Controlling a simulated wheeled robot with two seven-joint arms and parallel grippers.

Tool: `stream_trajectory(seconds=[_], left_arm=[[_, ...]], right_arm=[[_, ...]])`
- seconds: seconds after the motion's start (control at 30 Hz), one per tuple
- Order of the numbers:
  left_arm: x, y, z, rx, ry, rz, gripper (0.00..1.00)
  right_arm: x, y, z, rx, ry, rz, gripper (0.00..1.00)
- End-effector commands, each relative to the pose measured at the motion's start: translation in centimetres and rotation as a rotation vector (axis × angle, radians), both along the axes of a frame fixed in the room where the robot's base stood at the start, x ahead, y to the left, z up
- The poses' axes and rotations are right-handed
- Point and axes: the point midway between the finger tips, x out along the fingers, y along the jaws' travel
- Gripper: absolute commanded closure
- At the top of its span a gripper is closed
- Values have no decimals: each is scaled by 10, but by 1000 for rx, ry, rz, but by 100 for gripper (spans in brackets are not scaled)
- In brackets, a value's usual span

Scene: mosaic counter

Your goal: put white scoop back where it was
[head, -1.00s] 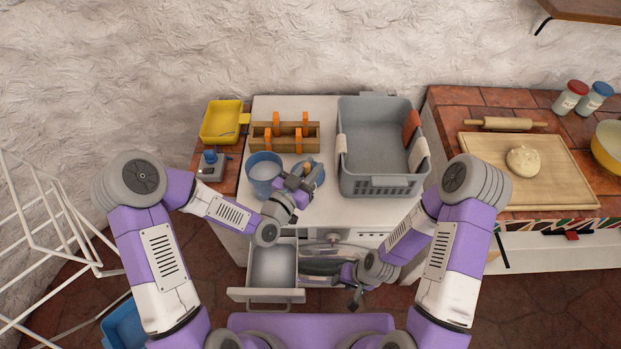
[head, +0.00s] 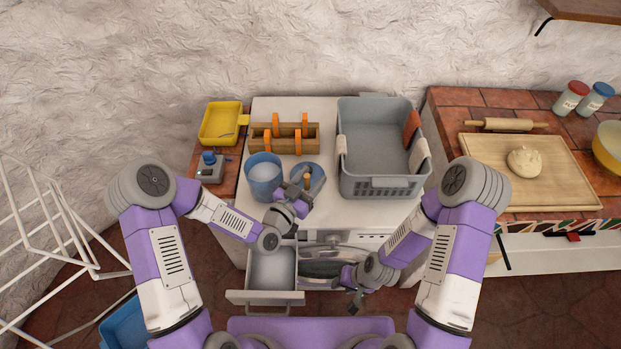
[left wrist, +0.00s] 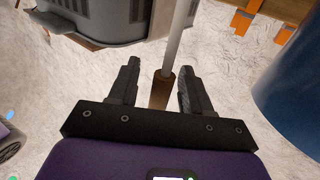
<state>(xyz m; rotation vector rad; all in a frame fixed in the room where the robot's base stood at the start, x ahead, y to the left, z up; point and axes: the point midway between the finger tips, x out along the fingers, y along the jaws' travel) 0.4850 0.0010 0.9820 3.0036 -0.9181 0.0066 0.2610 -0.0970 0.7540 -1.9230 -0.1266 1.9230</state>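The scoop's upright handle shows in the head view, its brown end (head: 307,179) over a blue round dish or lid (head: 313,170) on the white machine top. The left wrist view shows the brown handle end (left wrist: 161,90) and its pale rod; the bowl is hidden. My left gripper (head: 300,192) is open, its fingers (left wrist: 158,88) either side of the handle with gaps showing. A blue bucket (head: 264,187) with white contents stands just left. My right gripper (head: 353,300) hangs low before the machine; its finger opening is too small to judge.
A grey basket (head: 376,183) stands right of the scoop, a wooden caddy (head: 270,144) with orange parts behind. The machine's drawer (head: 270,297) is pulled open below my left arm. A yellow tray (head: 222,124) lies at the left. A board with dough (head: 524,162) is on the right counter.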

Motion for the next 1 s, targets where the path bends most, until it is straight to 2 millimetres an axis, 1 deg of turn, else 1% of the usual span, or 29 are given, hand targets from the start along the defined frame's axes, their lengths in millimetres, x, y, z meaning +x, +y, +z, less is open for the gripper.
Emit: stream_trajectory(seconds=[0.2,0.33,0.47,0.6,0.63,0.7,0.8,1.0], left_arm=[[0,0,1,0,0,0,51],[-1,1,5,0,0,0,51],[-21,15,2,2,3,2,51],[-49,35,1,1,4,4,51],[-55,38,2,1,7,3,51],[-64,44,6,0,9,3,51],[-78,53,8,-3,8,3,51],[-91,62,5,1,4,2,51]], right_arm=[[0,0,1,0,0,0,62],[0,0,7,0,0,0,62],[0,0,2,0,0,0,62],[0,0,-1,0,0,0,62],[0,0,2,0,0,0,62],[0,0,18,0,1,0,62],[0,0,31,0,0,0,62],[0,0,50,0,0,0,62]])
